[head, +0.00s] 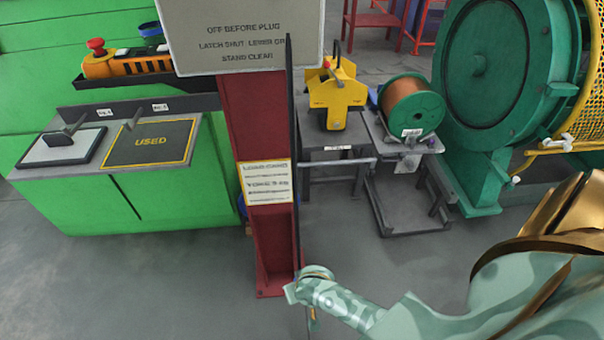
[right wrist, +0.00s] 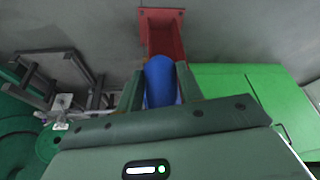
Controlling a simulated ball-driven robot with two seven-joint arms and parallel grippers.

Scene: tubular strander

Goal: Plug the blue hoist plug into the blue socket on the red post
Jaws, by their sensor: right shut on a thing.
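The red post (head: 268,225) stands mid-picture in the head view. Its lower part (right wrist: 162,35) also shows ahead in the right wrist view. My right gripper (right wrist: 158,75) is shut on the blue hoist plug (right wrist: 160,85), a blue cylinder between the two fingers. The plug points toward the post; whether it touches anything is hidden. In the head view my right arm reaches in from the right, its hand close to the post's lower right side. A blue part (head: 241,206) peeks out at the post's left edge; I cannot tell whether it is the socket. My left gripper is out of view.
A sign board (head: 240,35) and a smaller notice (head: 265,183) are on the post. A green cabinet (head: 165,200) stands left. A yellow device (head: 337,95), a spool (head: 405,100) and the green machine (head: 485,60) stand behind right. Floor left of the post is clear.

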